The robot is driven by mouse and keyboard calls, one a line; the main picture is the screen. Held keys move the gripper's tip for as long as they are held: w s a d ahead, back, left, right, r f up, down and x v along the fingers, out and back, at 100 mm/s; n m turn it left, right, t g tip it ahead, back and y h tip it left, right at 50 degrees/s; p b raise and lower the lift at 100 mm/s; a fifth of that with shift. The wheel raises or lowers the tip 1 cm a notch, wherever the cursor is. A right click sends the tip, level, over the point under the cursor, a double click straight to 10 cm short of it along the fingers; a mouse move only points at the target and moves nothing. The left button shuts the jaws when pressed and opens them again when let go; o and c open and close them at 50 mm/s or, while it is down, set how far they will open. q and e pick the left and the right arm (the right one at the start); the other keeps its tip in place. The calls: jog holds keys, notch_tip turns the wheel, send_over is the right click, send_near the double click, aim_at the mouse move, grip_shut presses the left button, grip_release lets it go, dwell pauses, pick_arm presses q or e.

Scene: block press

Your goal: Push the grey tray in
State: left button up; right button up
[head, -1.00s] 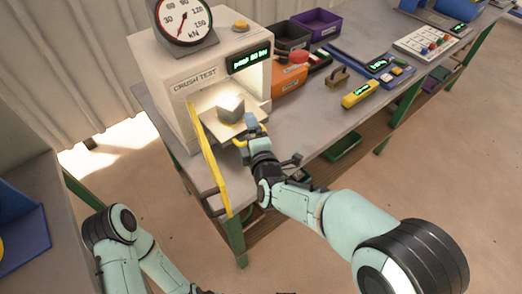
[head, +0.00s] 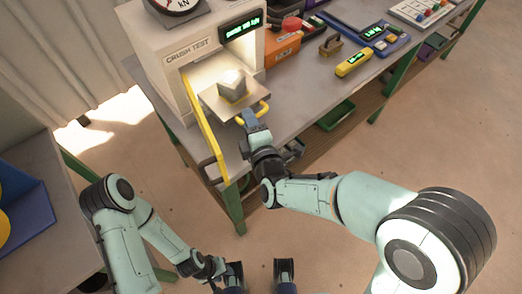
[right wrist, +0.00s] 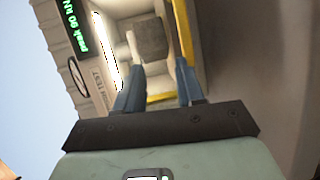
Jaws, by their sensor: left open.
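The grey tray (head: 213,97) sticks out of the lit opening of the crush test machine (head: 158,28). A grey block (head: 232,86) sits on it. A yellow handle (head: 264,113) is at its front edge. My right gripper (head: 250,119) is at the handle. In the right wrist view, its two fingers (right wrist: 158,85) stand apart, with the yellow handle (right wrist: 160,98) across the gap and the block (right wrist: 151,40) beyond. I cannot tell whether the fingers touch the handle. My left gripper (head: 258,273) is open and empty, low in the head view, away from the machine.
The machine's yellow-edged door (head: 207,130) stands open left of the tray. An orange bin (head: 283,45), a yellow device (head: 353,64) and a wooden-handled object (head: 330,44) are on the bench (head: 310,90) to the right. A blue bin (head: 25,205) is at far left.

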jog(key=s+d+f+b, duration=0.2)
jog(key=s+b, duration=0.1)
jog(key=s, duration=0.4)
jog(key=shift+s+d+b, duration=0.15)
jog(key=shift+s+b, duration=0.2)
jog(key=shift+s, duration=0.05)
dwell(0.4)
jog(key=shift+f, duration=0.1)
jog(key=shift+c, duration=0.4)
